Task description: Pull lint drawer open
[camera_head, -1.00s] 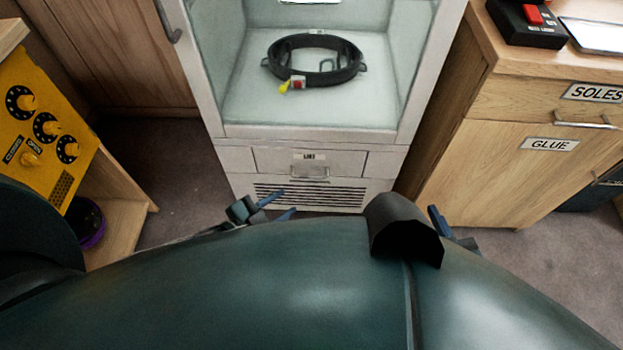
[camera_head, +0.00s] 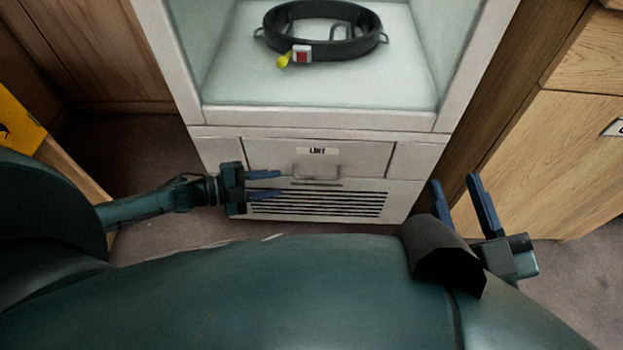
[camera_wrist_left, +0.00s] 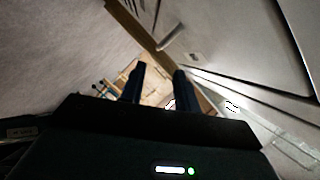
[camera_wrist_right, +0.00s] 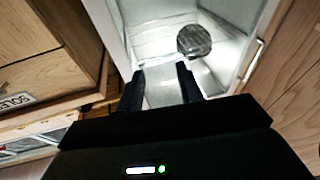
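The lint drawer (camera_head: 360,158) is a pale grey front below the open compartment of a white cabinet. It has a LINT label (camera_head: 317,151) and a small grey bar handle (camera_head: 318,172), and its front looks flush, so it is shut. My left gripper (camera_head: 279,184) is open and empty, just left of the handle and slightly lower in the head view, with its fingers pointing right. Its fingers also show apart in the left wrist view (camera_wrist_left: 159,78). My right gripper (camera_head: 455,181) is open and empty, right of the cabinet, with its fingers pointing up. The handle appears untouched.
A slotted vent (camera_head: 320,204) lies below the drawer. A black ring-shaped harness (camera_head: 345,44) with a red and yellow buckle sits in the compartment. Wooden cupboards flank the cabinet, the right one (camera_head: 540,150) close to my right gripper. Carpet shows at the left.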

